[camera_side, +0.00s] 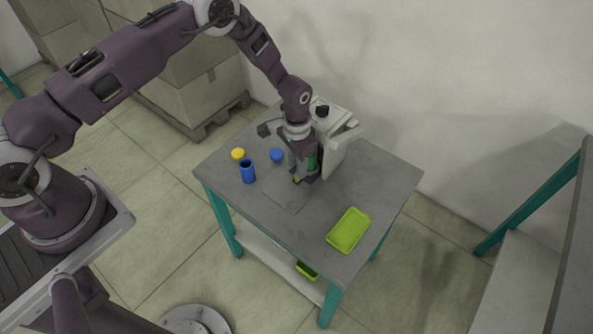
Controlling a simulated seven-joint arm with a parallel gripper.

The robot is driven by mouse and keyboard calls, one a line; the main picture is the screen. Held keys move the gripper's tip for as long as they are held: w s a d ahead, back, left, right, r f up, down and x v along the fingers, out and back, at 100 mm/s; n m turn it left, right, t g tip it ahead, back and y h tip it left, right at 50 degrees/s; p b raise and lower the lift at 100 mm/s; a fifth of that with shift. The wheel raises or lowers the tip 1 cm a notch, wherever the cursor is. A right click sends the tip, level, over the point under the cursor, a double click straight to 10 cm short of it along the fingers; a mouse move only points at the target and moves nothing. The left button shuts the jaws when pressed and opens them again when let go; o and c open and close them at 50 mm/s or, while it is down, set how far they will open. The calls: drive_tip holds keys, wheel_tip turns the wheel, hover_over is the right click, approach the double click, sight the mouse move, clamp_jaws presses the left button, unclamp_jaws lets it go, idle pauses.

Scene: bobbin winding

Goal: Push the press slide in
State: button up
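A white machine (333,148) with a black knob (322,111) on top stands at the back of the grey table (390,183). I cannot make out the press slide; it may be hidden behind my arm or too small to tell. My gripper (302,180) points down just in front of the machine, low over the tabletop. A green part (312,162) shows beside the fingers, and a small yellow-green bit (296,179) shows near the fingertips. I cannot tell whether the gripper is open, shut or holding anything, or whether it touches the machine.
A blue cup (248,172), a yellow round piece (238,154) and a blue round piece (277,155) stand left of my gripper. A lime-green tray (348,230) lies at the front right. The table's front middle is clear. A wall stands behind.

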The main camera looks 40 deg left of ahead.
drive_tip(key=shift+r, duration=1.8)
